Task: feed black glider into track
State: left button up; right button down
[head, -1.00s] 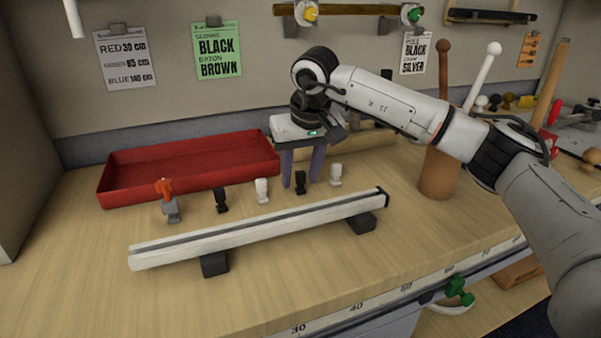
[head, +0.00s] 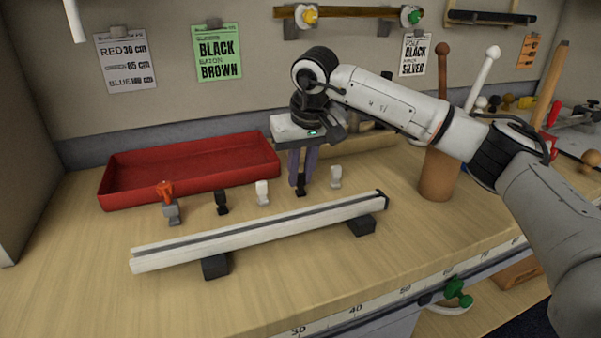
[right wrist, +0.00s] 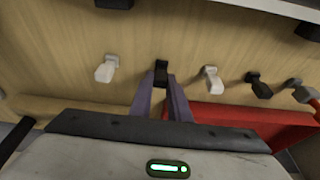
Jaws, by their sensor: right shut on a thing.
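My right gripper (head: 301,184) points down behind the track, its purple fingers shut on a black glider (head: 300,190). In the right wrist view the fingers (right wrist: 160,84) close around this black glider (right wrist: 161,68) from both sides. It stands upright and seems to rest on the table. A second black glider (head: 221,202) stands further left. White gliders stand on either side of the held one, a left one (head: 262,193) and a right one (head: 336,176). The pale track (head: 250,233) with a dark slot lies on black blocks in front. My left gripper is not in view.
A red tray (head: 125,203) lies behind the gliders at left. An orange-and-grey piece (head: 172,211) stands left of the row. A brown holder (head: 438,178) with rods stands right of the track. A green card (head: 217,52) hangs on the wall. The table front is mostly clear.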

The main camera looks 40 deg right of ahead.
aim_at(301, 174)
dwell(0.3)
jog(key=shift+r+p, duration=1.5)
jog(key=shift+r, duration=0.05)
notch_tip(301, 174, up, 2)
jog(key=shift+p, duration=1)
jog(key=shift+r+p, duration=0.9)
jog(key=shift+r, duration=0.15)
